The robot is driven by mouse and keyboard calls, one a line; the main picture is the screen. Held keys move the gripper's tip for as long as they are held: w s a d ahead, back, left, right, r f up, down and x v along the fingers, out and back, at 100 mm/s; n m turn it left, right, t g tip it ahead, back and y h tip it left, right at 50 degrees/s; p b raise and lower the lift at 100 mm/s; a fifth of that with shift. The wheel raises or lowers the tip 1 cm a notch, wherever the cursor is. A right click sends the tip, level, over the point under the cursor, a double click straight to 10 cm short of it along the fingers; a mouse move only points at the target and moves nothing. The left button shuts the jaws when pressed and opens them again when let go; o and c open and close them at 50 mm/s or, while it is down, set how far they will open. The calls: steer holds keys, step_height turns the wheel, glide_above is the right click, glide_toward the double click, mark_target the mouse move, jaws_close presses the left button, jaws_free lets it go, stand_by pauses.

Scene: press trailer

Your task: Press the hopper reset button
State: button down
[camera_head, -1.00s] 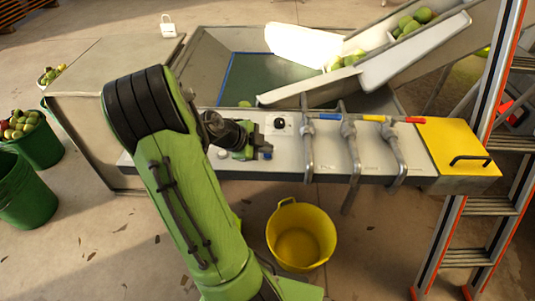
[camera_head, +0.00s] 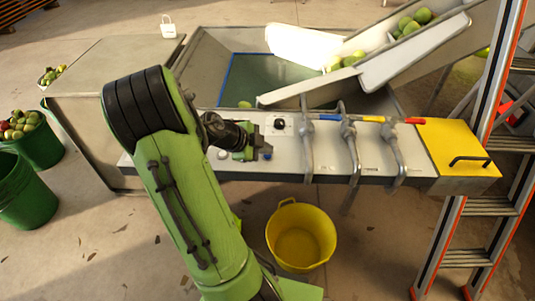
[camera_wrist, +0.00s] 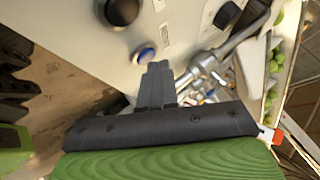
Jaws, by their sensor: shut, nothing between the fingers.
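A round button with a blue ring and pale centre (camera_wrist: 147,54) sits on the white control panel in the wrist view. It shows in the head view as a small blue spot (camera_head: 267,156) near the panel's front edge, partly covered by my gripper. My gripper (camera_wrist: 157,68) is shut and empty, its fingertips just beside the button in the picture. I cannot tell whether they touch it. In the head view my gripper (camera_head: 266,149) is over the panel at the button. The button labels are too small to read, so I cannot tell which is the hopper reset.
A black knob (camera_head: 279,123) stands on the panel behind the button, and grey pipe levers (camera_head: 308,150) rise to its right. A pale button (camera_head: 222,154) lies left. A yellow bucket (camera_head: 301,237) stands on the floor in front. A ladder (camera_head: 487,205) stands at right.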

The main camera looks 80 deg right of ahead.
mark_target(265, 157)
steer(key=shift+r, duration=0.5)
steer(key=shift+r+p, duration=1.55)
steer(key=shift+r, duration=0.95)
